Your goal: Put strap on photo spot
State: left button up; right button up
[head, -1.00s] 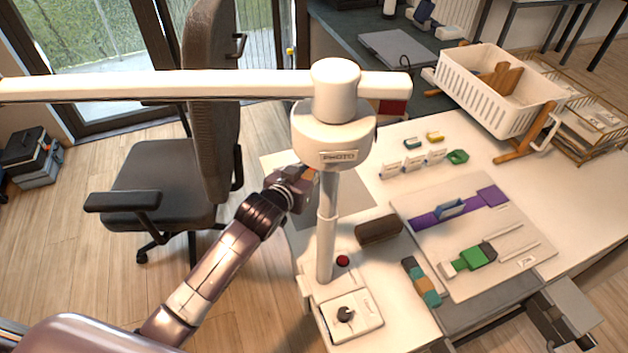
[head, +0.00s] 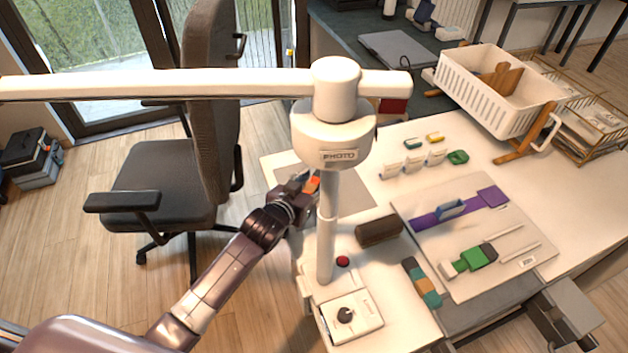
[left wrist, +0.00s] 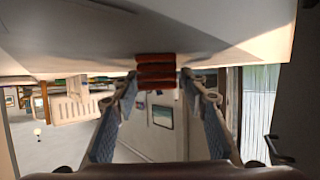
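The photo spot appears as a grey mat (head: 352,196) on the table's left part, behind the white PHOTO stand (head: 326,235). My left gripper (head: 304,184) is over the mat's left side, left of the stand's column. A small orange strap (head: 314,186) is at its fingertips, partly hidden by the column. In the left wrist view the orange-red strap (left wrist: 156,72) sits as stacked bands between the fingertips (left wrist: 158,82), which close against its sides. Whether the strap touches the mat is unclear. My right gripper is not in view.
The stand's head and long white arm (head: 180,84) hang over the area. A dark brown roll (head: 379,231) and a pale board (head: 480,265) with purple and green straps lie to the right. A white basket (head: 490,95) stands at back right. A chair (head: 150,195) is at left.

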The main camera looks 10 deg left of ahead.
pick_arm(q)
jog(key=shift+r, duration=0.1)
jog(key=v, duration=1.2)
dwell(0.4)
